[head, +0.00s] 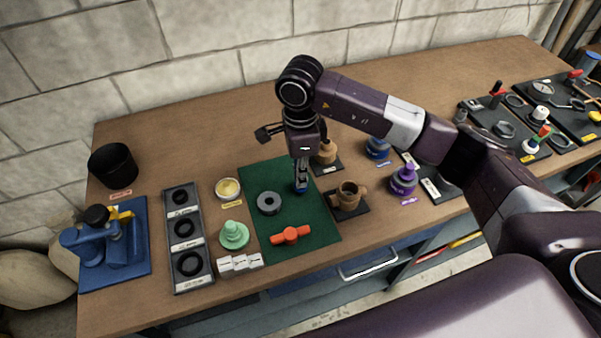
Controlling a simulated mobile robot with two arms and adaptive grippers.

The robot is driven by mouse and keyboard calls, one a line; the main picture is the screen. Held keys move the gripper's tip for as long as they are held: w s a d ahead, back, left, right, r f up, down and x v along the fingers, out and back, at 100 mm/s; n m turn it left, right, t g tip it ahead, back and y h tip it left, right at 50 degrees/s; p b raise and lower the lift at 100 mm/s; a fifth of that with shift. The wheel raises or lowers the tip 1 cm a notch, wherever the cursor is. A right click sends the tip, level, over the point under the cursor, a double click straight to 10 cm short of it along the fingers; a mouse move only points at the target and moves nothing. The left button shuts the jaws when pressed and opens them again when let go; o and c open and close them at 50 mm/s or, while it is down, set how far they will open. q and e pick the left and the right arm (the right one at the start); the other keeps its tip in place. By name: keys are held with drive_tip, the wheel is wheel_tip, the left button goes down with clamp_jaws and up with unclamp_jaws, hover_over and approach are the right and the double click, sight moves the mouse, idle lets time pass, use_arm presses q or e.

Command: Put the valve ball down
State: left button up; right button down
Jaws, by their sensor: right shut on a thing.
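My right gripper (301,183) comes in from the right and points down over the right part of the green mat (261,173). It is shut on a small dark, bluish thing, which I take to be the valve ball (301,189); the fingers hide most of it. I cannot tell whether it touches the mat. A grey ring-shaped part (269,203) lies just left of the gripper on the mat. An orange-red handle (290,235) lies near the mat's front edge. A brown valve body (349,193) stands on a dark pad right of the mat. My left gripper is not in view.
Left of the mat are a yellow-filled dish (228,189), a green stepped part (234,235), white blocks (240,264) and a dark ring tray (187,240). A blue vise-like fixture (103,242) and black cup (113,165) stand farther left. Purple (404,180) and blue containers (377,148) stand right.

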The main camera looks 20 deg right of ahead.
drive_tip(key=shift+f, duration=0.2)
drive_tip(key=c, duration=2)
unclamp_jaws()
drive_tip(key=shift+r, duration=0.1)
drive_tip(key=shift+r, duration=0.1)
drive_tip(key=shift+r, duration=0.2)
drive_tip(key=shift+r+b, duration=1.55)
drive_tip(key=shift+r, duration=4.3)
